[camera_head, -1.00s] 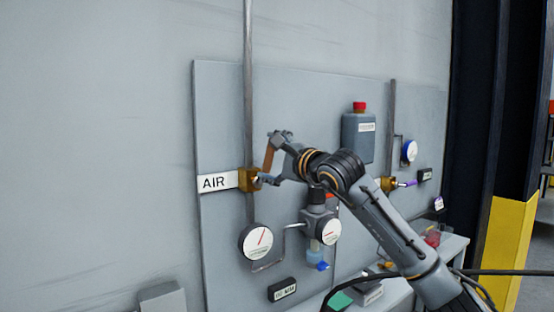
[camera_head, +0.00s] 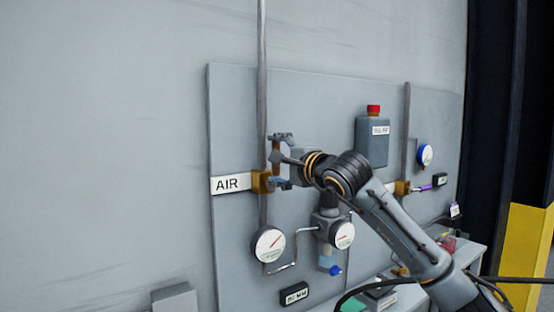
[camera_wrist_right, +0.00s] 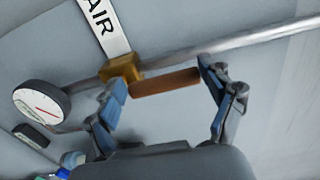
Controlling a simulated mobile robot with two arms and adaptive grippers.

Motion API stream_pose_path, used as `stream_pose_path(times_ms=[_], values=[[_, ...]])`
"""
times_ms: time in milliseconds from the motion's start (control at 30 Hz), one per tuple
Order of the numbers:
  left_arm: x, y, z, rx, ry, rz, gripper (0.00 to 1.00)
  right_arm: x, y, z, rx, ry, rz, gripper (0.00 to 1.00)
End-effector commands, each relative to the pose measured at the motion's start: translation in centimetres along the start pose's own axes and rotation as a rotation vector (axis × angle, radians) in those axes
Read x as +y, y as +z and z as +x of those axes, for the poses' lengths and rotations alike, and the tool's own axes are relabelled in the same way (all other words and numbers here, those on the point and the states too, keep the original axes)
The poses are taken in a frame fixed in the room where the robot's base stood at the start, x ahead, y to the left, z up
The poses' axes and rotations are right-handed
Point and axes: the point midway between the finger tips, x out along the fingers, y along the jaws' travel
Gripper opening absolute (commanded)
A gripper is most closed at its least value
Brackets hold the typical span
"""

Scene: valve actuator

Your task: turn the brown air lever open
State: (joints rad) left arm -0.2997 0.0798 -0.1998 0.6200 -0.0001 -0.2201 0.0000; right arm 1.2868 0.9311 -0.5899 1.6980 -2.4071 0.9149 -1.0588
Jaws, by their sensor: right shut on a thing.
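The brown air lever (camera_wrist_right: 165,82) sticks out from the brass valve (camera_wrist_right: 122,69) beside the AIR label, and it also shows upright in the head view (camera_head: 276,152). It runs nearly in line with the grey pipe (camera_head: 262,100). My right gripper (camera_head: 279,161) is at the lever, with its fingers spread along the lever's length. In the wrist view my right gripper (camera_wrist_right: 165,88) has one finger near the valve end and the other at the lever's free end. The lever is partly hidden by the gripper in the head view. My left gripper is not in view.
A round gauge (camera_head: 268,244) hangs below the valve, with a second gauge (camera_head: 342,235) to its right. A grey bottle with a red cap (camera_head: 372,138) and another brass valve (camera_head: 402,188) are farther right. The wall on the left is clear.

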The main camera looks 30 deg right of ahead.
Motion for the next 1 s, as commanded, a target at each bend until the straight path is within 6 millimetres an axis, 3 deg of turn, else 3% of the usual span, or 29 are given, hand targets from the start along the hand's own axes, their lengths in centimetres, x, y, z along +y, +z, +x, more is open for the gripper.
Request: stream_pose_path(times_ms=[67,100,167,567,1000], values=[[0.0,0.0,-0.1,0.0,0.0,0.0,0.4,-1.2,-0.7,-0.2,0.013,-0.026,-0.007,0.25],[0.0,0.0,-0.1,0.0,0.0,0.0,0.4,-1.2,-0.7,-0.2,0.013,-0.026,-0.007,0.86],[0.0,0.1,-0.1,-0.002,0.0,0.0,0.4,-1.2,-0.6,-0.3,0.013,-0.027,-0.008,0.98],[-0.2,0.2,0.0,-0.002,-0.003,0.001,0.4,-0.6,-0.5,-0.8,0.01,-0.015,-0.006,1.0],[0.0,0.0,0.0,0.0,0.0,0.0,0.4,-0.5,-0.2,-9.1,0.011,-0.015,-0.011,1.0]])
